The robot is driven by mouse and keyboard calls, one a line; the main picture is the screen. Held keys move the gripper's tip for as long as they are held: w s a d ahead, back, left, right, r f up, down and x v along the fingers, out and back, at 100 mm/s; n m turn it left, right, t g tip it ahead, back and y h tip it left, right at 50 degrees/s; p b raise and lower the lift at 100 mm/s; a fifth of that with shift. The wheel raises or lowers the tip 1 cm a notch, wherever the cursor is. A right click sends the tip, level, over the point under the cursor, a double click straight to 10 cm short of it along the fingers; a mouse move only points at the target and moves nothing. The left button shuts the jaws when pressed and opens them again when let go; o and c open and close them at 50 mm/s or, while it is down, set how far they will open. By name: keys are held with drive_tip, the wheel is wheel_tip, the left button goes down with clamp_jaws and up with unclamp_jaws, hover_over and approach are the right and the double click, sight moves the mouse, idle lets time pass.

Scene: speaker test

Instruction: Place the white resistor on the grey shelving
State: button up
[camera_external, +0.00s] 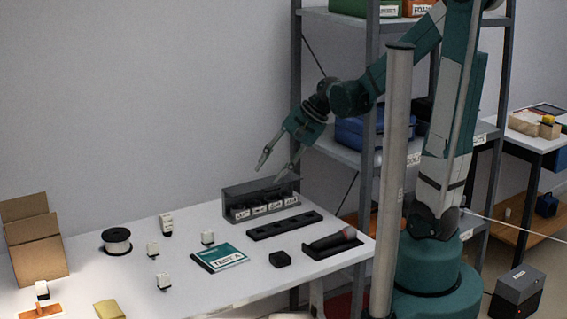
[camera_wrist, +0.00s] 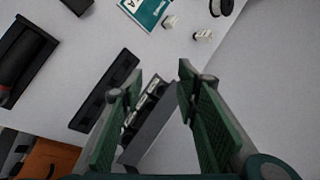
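Several small white pieces with dark parts stand on the white table; I cannot tell which one is the white resistor. Two white pieces (camera_wrist: 170,22) (camera_wrist: 203,35) show at the top of the wrist view. The grey shelving (camera_external: 372,75) stands behind my arm at the right. My gripper (camera_external: 271,173) is open and empty above the back of the table, over a dark rack (camera_external: 232,193). Its spread fingers (camera_wrist: 158,84) also show in the wrist view.
A spool (camera_external: 116,241) and cardboard box (camera_external: 38,250) stand left.

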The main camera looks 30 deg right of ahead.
drive_tip(key=w+a+f+m+g+y, duration=0.2)
drive_tip(key=w+a+f+m+y, duration=0.3)
drive_tip(key=a+f, duration=0.3)
drive_tip(key=m+g+y+b, duration=0.2)
drive_tip(key=m, duration=0.1)
approach(209, 231)
drive_tip(key=shift+w+a+f, duration=0.15)
drive_tip(key=shift+a, duration=0.35)
drive_tip(key=shift+w+a+f, duration=0.15)
drive_tip(key=shift+a, duration=0.3)
drive_tip(key=shift+s+a+f+m+y, duration=0.1)
drive_tip(key=shift+a+f+m+y, duration=0.25)
drive_tip(key=shift+f+m, duration=0.2)
drive_tip(key=shift+f, duration=0.1)
drive_tip(key=shift+x, duration=1.25)
drive_tip(key=shift+b+x, duration=1.1)
drive_tip(key=shift+x, duration=1.5)
drive_tip(key=shift+s, duration=0.2)
